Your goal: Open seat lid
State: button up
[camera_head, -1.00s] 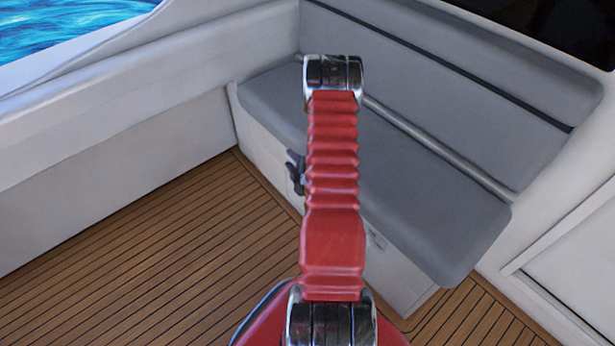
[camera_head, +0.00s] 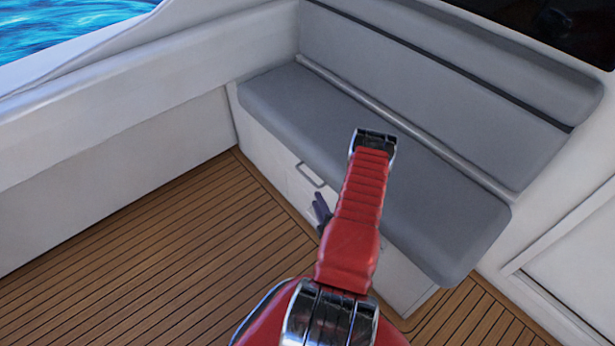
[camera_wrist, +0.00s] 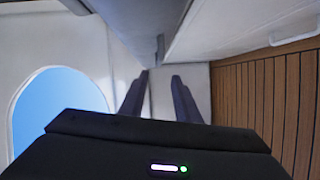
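The seat lid (camera_head: 290,100) is the long grey cushioned top of a white bench, lying flat and closed. Its front edge overhangs the white front panel (camera_head: 262,150). In the head view my gripper (camera_head: 321,208) is low in front of the bench, below the cushion's front edge, partly hidden by my red arm. In the wrist view my gripper (camera_wrist: 160,82) has its two dark fingers apart with nothing between them. The cushion's grey front edge (camera_wrist: 138,28) is ahead of them. Whether a finger touches the lid cannot be told.
A metal handle (camera_head: 309,175) is on the bench's front panel, left of my gripper; it also shows in the wrist view (camera_wrist: 296,26). A grey backrest (camera_head: 440,80) stands behind the seat. A white wall (camera_head: 120,140) bounds the left. The wooden floor (camera_head: 150,250) is clear.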

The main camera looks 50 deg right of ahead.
aim_at(307, 176)
jog(key=shift+w, duration=0.1)
jog(key=x, duration=1.3)
jog(key=shift+w+d, duration=0.25)
jog(key=shift+w, duration=0.05)
jog(key=shift+f, duration=0.1)
grip_shut()
jog(key=shift+s+d, duration=0.2)
jog(key=shift+d, duration=0.05)
jog(key=shift+w+a, duration=0.1)
jog(key=shift+a, duration=0.1)
